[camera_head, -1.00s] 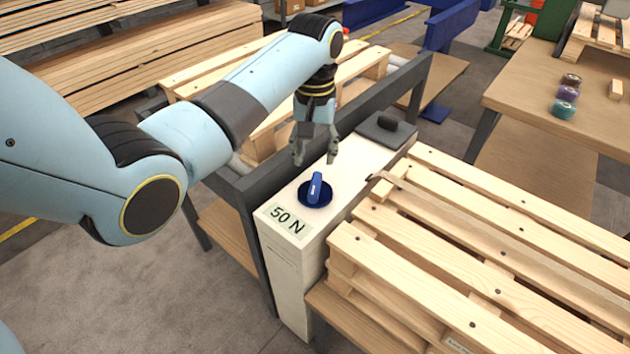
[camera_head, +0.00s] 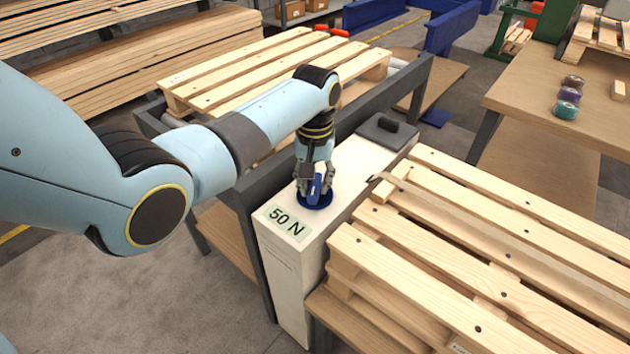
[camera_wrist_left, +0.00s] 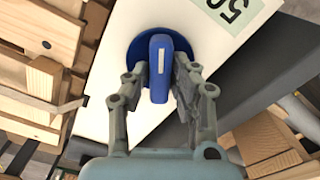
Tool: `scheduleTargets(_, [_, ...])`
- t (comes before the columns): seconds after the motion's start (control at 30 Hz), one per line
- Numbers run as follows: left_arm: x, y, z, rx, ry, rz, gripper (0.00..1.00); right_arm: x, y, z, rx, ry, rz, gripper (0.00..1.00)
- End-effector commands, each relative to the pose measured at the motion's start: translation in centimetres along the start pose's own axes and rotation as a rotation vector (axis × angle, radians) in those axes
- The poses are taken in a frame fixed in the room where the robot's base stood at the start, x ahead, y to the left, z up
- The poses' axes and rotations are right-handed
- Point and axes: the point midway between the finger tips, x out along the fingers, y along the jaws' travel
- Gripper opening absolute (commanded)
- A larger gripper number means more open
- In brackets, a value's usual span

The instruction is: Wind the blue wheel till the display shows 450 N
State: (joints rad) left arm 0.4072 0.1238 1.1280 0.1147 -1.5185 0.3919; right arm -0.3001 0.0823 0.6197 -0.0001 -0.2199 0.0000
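The blue wheel (camera_head: 315,199) is a round dial with a raised bar grip, set on top of a white box (camera_head: 289,253). The display (camera_head: 287,222) on the box's near end reads 50 N. My left gripper (camera_head: 314,186) points down over the wheel, one finger on each side of the bar. In the left wrist view, the wheel's bar (camera_wrist_left: 160,68), with a pale stripe, stands between the fingertips of my left gripper (camera_wrist_left: 161,75). The fingers look apart, with narrow gaps beside the bar. My right gripper is not in view.
Wooden pallets (camera_head: 430,250) are stacked close on the box's right. A dark rail (camera_head: 237,187) runs along its left. Tape rolls (camera_head: 567,103) lie on a table at right.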

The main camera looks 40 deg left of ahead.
Motion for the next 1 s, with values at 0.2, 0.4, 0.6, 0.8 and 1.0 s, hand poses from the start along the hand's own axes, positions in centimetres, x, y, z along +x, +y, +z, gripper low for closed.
scheduleTargets(0.2, [0.0, 0.0, 0.0, 0.000, 0.000, 0.000, 0.00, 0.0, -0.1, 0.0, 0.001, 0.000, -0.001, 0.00])
scheduleTargets(0.4, [0.0, 0.0, 0.0, 0.008, -0.001, 0.000, 0.00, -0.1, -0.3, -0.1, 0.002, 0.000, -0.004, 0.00])
scheduleTargets(0.6, [-0.2, 0.0, 0.0, 0.067, -0.001, 0.000, 0.00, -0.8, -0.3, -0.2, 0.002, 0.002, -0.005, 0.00])
scheduleTargets(0.8, [-0.3, 0.0, 0.0, 0.199, -0.002, 0.000, 0.00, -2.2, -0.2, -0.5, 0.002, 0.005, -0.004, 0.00])
scheduleTargets(1.0, [-0.3, 0.0, 0.0, 0.382, -0.002, 0.000, 0.00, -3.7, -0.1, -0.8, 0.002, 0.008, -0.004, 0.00])
